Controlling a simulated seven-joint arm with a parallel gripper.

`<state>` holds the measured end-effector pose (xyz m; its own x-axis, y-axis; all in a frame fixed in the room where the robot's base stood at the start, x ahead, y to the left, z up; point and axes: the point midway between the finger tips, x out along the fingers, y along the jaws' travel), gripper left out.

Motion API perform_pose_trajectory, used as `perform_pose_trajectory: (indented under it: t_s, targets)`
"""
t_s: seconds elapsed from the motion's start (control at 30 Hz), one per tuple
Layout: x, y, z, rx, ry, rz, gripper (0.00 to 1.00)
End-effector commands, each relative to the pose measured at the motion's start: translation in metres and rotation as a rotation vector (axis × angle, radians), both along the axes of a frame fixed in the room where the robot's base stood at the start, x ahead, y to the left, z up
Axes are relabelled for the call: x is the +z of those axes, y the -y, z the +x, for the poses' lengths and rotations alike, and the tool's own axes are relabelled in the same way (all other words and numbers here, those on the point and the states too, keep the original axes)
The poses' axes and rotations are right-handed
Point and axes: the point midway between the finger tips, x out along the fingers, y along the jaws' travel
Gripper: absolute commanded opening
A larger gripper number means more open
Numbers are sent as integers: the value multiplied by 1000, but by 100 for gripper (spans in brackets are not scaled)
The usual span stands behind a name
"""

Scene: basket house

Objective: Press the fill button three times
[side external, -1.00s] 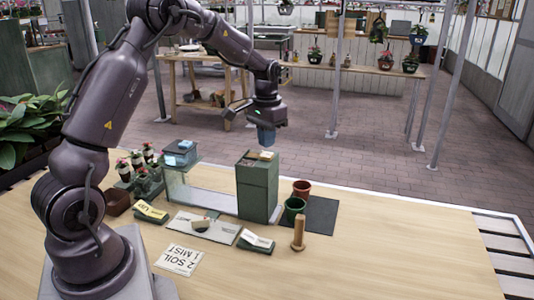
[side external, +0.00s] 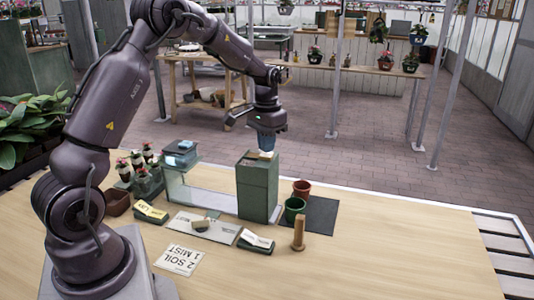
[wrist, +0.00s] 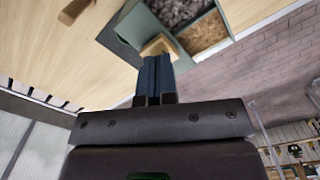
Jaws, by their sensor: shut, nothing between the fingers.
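A tall green dispenser box (side external: 258,190) stands on the wooden table in the side view. In the wrist view its open top (wrist: 205,35) shows dark and brown fill in separate compartments. A tan button-like block (wrist: 158,45) sits at the edge of that top; I cannot read any label on it. My gripper (side external: 266,150) points straight down over the box with its blue-grey fingers shut and empty. In the wrist view the shut fingertips (wrist: 153,60) overlap the tan block. I cannot tell whether they touch it or hover just above.
A wooden peg (side external: 298,233) stands in front. A card (side external: 180,260) reads "2 SOIL 1 MIST". The table's right side is clear.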

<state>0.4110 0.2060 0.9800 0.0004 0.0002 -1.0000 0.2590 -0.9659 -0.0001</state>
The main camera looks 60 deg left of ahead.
Motion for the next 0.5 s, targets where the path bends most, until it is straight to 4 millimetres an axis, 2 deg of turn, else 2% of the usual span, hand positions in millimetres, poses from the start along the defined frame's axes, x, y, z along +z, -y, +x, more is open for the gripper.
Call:
perform_pose_trajectory:
  t_s: [0.5]
  targets:
    - [-16,0,0,0,-1,0,0]
